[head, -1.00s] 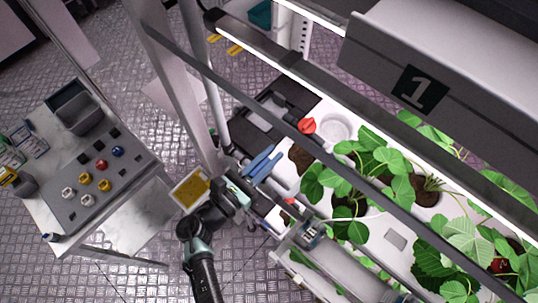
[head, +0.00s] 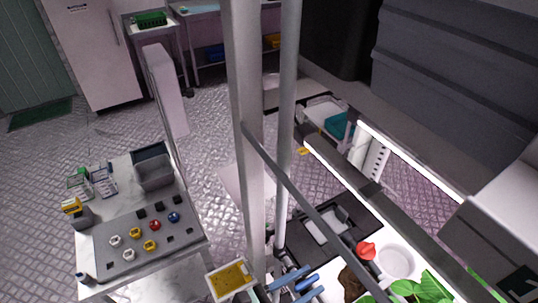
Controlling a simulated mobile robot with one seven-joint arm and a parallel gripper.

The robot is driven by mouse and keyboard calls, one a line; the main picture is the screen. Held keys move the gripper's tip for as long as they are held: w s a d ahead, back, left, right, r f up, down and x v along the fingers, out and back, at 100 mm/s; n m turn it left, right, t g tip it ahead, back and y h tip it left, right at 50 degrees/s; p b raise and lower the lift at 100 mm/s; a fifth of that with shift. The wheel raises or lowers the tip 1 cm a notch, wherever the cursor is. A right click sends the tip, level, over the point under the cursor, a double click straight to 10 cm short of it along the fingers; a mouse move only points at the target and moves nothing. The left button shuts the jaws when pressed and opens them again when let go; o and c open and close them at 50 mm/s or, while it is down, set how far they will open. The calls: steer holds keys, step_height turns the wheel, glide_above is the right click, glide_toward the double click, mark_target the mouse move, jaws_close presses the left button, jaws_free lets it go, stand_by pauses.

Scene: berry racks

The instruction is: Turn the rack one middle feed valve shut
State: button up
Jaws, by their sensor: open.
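A red valve knob (head: 366,250) sits on the white deck of the rack (head: 383,282), at the lower right in the head view. A white round cup (head: 397,262) is beside it. I cannot tell from this view whether this knob is the middle feed valve, nor how far it is turned. My gripper (head: 308,276) is at the bottom edge, with its blue fingers apart and nothing seen between them. It is left of the red knob and apart from it in the picture. Its wrist is cut off below the frame.
Upright posts (head: 252,150) stand left of the knob, and a slanted bar (head: 300,195) crosses before the rack. Green plants (head: 425,288) grow right of the knob. A table with a knob panel (head: 135,235) stands at left. Open floor (head: 60,165) lies beyond it.

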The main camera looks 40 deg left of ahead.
steer(key=b+v, duration=0.2)
steer(key=v, duration=0.7)
steer(key=shift+s, duration=0.15)
